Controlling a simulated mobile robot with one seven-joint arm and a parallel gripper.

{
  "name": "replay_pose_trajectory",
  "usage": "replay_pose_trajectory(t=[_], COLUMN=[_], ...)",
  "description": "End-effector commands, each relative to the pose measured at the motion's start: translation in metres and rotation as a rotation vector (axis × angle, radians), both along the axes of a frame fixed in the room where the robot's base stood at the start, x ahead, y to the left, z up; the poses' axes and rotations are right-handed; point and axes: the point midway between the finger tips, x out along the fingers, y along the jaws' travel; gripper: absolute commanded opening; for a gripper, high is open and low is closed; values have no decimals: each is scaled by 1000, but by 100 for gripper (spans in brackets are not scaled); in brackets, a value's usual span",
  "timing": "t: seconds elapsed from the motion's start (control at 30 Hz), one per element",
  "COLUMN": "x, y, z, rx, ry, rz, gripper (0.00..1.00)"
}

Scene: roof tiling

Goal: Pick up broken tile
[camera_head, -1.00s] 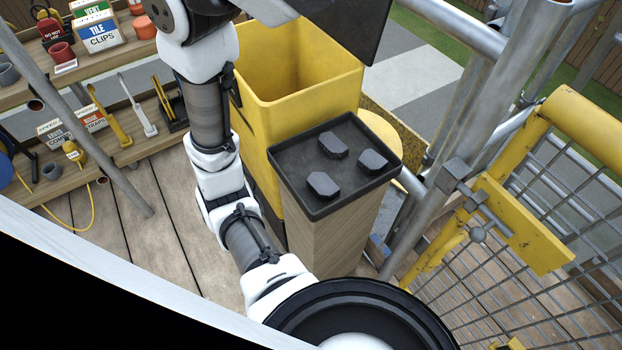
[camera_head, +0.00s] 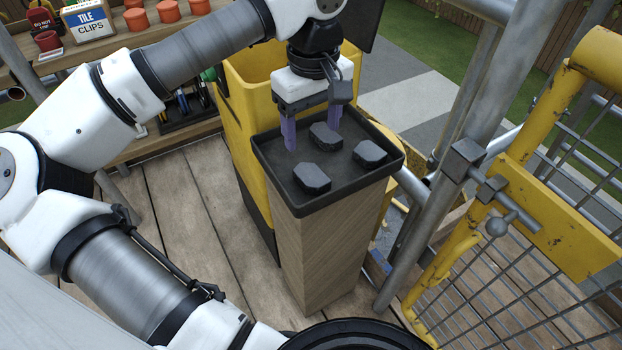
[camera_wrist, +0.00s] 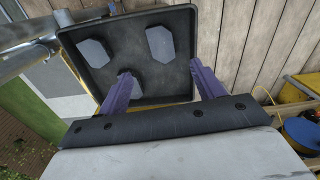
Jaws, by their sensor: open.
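Three dark grey, many-sided tile pieces lie apart in a black tray (camera_head: 272,180) on top of a wooden pedestal. One piece (camera_head: 325,136) lies at the back, one (camera_head: 370,154) at the right and one (camera_head: 311,178) at the front left. I cannot tell from their shapes which is the broken tile. My gripper (camera_head: 313,146) points down over the back of the tray, its purple fingers open and empty, close to the back piece. In the wrist view, the fingers (camera_wrist: 162,82) partly cover one piece (camera_wrist: 132,86); the other two (camera_wrist: 95,52) (camera_wrist: 160,44) lie beyond.
A yellow bin (camera_head: 240,130) stands right behind the pedestal (camera_head: 330,245). A metal pole and a yellow mesh gate (camera_head: 540,215) are close on the right. Shelves with orange pots and a tile clips box (camera_head: 90,22) stand at the back left.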

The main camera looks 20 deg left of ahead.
Motion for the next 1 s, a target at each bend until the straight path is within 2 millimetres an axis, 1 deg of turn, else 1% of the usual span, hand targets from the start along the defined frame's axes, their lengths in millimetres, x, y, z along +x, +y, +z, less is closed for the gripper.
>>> replay_pose_trajectory(t=[0.03,0.1,0.2,0.47,0.63,0.7,0.8,1.0], x=[-1,-1,0,-1,-6,-5,-5,-4], y=[0,0,-1,0,1,1,1,1], z=[-12,-25,-40,-60,-86,-95,-102,-104], rx=[-1,-4,-3,-4,-6,-5,-5,-4], ry=[2,0,-1,-1,0,-3,-2,-3], rz=[0,0,0,0,0,0,0,0], gripper=[67,67,67,67,67,67,67,67])
